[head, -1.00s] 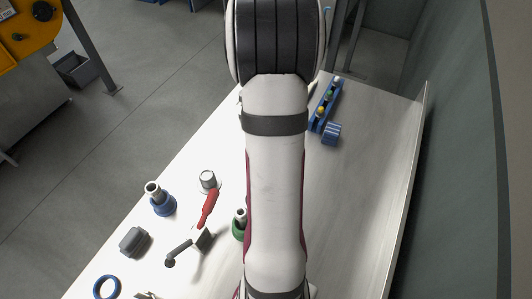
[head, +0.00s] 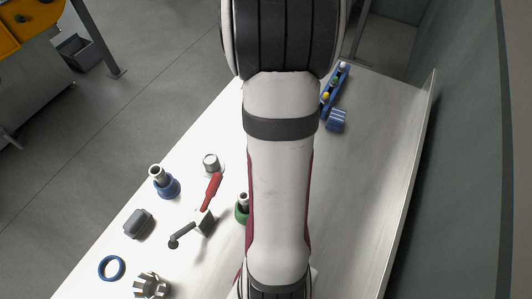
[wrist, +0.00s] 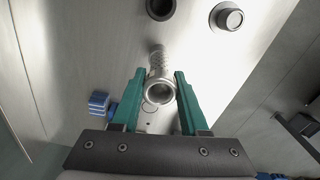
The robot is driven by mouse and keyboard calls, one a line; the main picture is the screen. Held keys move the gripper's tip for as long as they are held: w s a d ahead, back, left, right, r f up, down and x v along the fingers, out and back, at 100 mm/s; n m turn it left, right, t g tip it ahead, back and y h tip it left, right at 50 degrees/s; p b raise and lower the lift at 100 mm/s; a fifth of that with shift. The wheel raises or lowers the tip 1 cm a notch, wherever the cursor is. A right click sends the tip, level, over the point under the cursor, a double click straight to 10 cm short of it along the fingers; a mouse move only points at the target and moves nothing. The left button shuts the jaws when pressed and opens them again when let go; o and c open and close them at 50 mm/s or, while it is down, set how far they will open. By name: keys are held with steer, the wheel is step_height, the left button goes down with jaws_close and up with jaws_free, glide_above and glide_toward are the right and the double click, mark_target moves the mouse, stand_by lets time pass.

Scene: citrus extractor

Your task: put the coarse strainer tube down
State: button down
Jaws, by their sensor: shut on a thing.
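The coarse strainer tube (wrist: 160,90) is a metallic, open-ended tube between the two green fingers of my gripper (wrist: 157,98) in the wrist view. My gripper is shut on it, and its open round end faces the camera. The tube's far part reaches toward a bright metal surface (wrist: 90,45); I cannot tell whether it touches. In the head view my own arm hides the gripper and the held tube.
In the wrist view a blue ribbed part (wrist: 98,103), a dark round opening (wrist: 160,8) and a round knob (wrist: 228,17) are near. In the head view a blue holder (head: 166,187), a green holder (head: 241,213), a red-handled tool (head: 211,190) and a blue ring (head: 111,268) are on the table.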

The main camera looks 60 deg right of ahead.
steer(key=s+a+f, duration=0.2)
steer(key=a, duration=0.6)
step_height(320, 180, down, 8)
steer(key=shift+s+f, duration=0.1)
steer(key=shift+f, duration=0.05)
steer(key=shift+f, duration=0.15)
steer(key=shift+c, duration=2.1)
jaws_free()
